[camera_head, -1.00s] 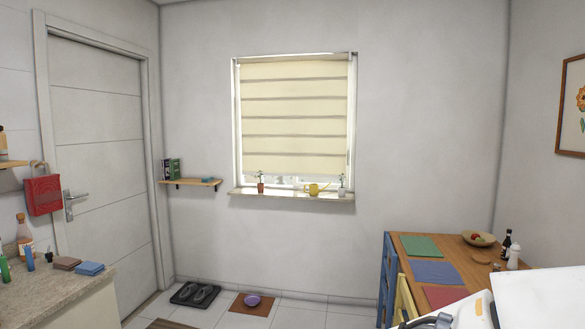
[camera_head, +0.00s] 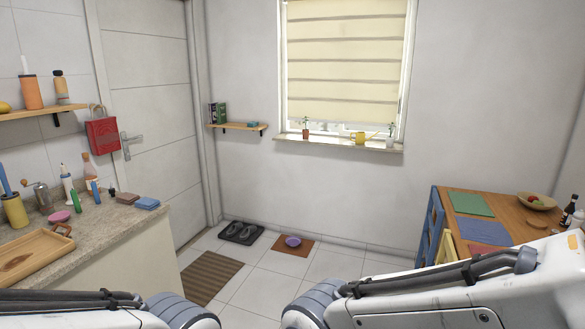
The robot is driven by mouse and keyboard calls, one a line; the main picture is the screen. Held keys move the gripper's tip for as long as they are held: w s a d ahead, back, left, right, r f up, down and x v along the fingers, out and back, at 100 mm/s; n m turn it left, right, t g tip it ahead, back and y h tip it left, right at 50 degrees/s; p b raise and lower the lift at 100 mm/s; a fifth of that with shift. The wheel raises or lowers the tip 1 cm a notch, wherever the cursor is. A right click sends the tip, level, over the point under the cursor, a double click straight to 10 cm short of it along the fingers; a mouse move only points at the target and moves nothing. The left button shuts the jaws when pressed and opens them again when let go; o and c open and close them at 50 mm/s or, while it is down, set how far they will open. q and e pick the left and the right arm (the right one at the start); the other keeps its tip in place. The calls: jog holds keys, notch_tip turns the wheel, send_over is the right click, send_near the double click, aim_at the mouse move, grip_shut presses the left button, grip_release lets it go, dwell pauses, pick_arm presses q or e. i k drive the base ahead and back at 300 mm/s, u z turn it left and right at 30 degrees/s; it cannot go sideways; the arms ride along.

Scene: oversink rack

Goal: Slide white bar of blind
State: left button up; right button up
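The cream blind (camera_head: 343,60) hangs in the window on the far wall, lowered almost to the sill. Its slats are crossed by thin darker lines. A pale strip runs along its bottom edge (camera_head: 340,124), with a narrow bright gap beneath; I cannot tell whether this is the white bar. Parts of both my arms show along the bottom of the view, far from the window. Neither gripper's fingers are in the frame.
The window sill (camera_head: 340,145) holds small plants and a yellow watering can (camera_head: 361,138). A counter (camera_head: 85,240) stands at the left, a wooden table (camera_head: 500,235) with chairs at the right. Shoes on a mat (camera_head: 242,233) and a bowl (camera_head: 293,241) lie on the floor between.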

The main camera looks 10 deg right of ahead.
aim_at(364, 112)
jog(key=z, duration=0.4)
jog(key=i, duration=1.7)
jog(key=z, duration=0.45)
jog(key=i, duration=1.95)
jog(key=u, duration=0.25)
jog(key=i, duration=1.35)
jog(key=u, duration=0.25)
